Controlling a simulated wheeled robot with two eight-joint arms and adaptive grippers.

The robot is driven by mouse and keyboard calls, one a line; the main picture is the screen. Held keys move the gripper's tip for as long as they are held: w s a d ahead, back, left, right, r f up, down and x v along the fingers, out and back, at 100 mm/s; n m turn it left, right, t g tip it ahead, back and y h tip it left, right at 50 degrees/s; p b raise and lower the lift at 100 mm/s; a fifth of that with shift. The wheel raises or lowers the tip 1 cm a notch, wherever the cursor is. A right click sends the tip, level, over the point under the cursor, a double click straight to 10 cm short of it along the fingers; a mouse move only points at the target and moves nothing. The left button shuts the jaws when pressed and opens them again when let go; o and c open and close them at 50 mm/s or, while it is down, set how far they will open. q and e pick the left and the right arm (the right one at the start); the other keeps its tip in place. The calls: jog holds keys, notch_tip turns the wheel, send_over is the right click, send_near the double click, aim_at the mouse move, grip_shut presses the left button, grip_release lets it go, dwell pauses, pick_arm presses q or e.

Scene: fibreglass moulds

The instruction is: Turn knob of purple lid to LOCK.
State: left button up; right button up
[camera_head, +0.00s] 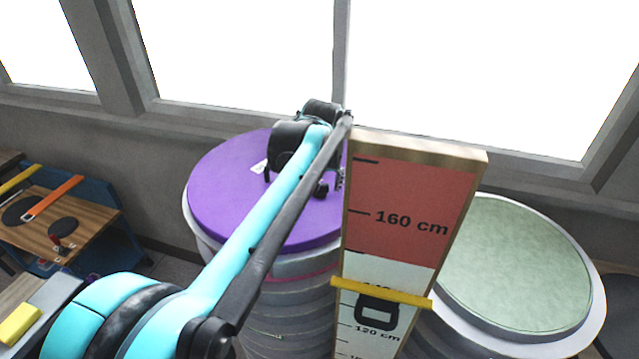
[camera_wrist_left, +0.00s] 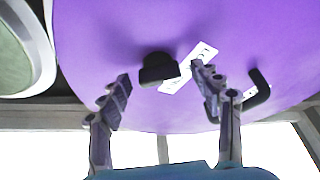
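The purple lid (camera_head: 225,190) lies on a tall stack of grey rings, partly hidden by my left arm in the head view. In the left wrist view, the lid (camera_wrist_left: 100,45) carries a black knob (camera_wrist_left: 155,66), a white label strip (camera_wrist_left: 190,68) beside it and a bent black handle (camera_wrist_left: 259,88). My left gripper (camera_wrist_left: 161,73) is open, its two fingers apart on either side of the knob in that view. I cannot tell whether a finger touches it. The knob's setting and the label's words are unreadable. My right gripper is not in view.
A height board (camera_head: 395,200) with a yellow slider (camera_head: 382,292) stands right beside the purple lid. A pale green lid (camera_head: 515,265) on another mould is to its right. A wooden bench (camera_head: 85,220) with tools is at left. Windows and a wall stand behind.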

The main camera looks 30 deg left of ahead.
pick_arm(q)
jog(key=v, duration=1.2)
dwell(0.4)
